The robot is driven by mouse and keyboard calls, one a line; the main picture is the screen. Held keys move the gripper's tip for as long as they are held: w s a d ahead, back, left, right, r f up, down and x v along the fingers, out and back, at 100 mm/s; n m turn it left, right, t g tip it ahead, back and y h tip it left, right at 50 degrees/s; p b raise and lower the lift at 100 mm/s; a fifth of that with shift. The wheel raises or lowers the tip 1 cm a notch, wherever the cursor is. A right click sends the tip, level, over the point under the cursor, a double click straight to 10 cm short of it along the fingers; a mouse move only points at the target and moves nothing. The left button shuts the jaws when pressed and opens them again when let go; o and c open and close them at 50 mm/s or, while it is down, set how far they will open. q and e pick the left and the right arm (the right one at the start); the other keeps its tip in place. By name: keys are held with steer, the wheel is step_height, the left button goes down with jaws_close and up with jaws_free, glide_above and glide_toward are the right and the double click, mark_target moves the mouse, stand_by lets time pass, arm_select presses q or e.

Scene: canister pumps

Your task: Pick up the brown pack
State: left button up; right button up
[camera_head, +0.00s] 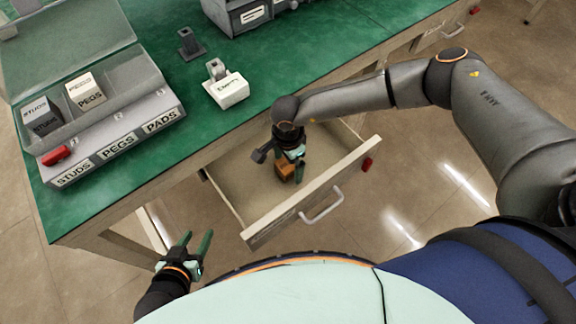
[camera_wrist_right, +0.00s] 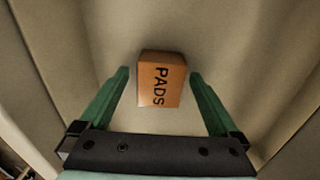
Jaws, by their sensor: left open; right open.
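The brown pack (camera_head: 284,169) lies in the open drawer (camera_head: 231,203) under the green workbench. In the right wrist view the brown pack (camera_wrist_right: 161,80) shows the word PADS on its top face. My right gripper (camera_head: 291,174) reaches down into the drawer over the pack. In the wrist view my right gripper (camera_wrist_right: 160,78) is open, with one finger on each side of the pack and a gap beside each. My left gripper (camera_head: 199,242) is open and empty, left of the drawer and below the bench edge.

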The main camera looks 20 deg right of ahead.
steer(key=c, duration=1.5)
steer(key=shift+r, duration=0.15)
